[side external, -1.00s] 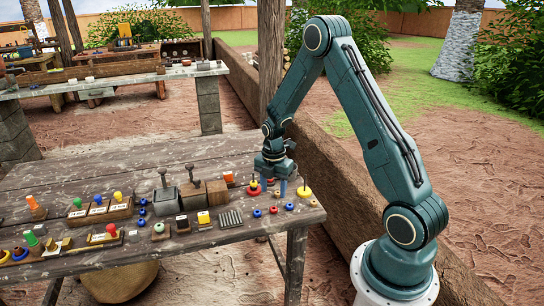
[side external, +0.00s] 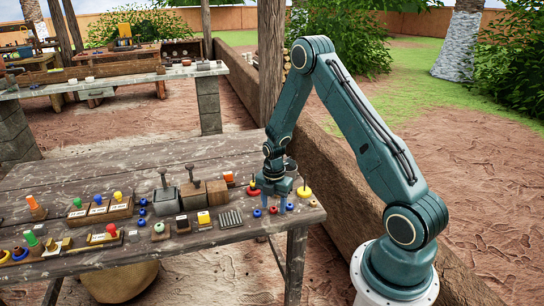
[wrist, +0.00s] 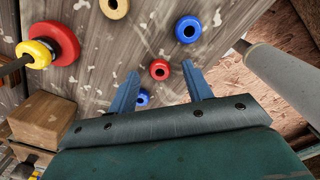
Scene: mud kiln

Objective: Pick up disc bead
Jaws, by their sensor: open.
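Several small disc beads lie on the weathered wooden table (side external: 110,180). In the wrist view a red disc bead (wrist: 160,69) shows between the tips of my gripper (wrist: 160,72). A blue bead (wrist: 188,29) and a tan bead (wrist: 115,7) lie beyond it, and another blue bead (wrist: 143,97) is partly hidden by a finger. In the side view my gripper (side external: 273,209) is low over the front right of the table, with the red bead (side external: 273,210) between its blue fingers. The jaws are open and hold nothing. Contact with the bead cannot be told.
Lever boxes (side external: 194,190) and a ridged grey block (side external: 230,218) are further left. The table's right edge is close.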

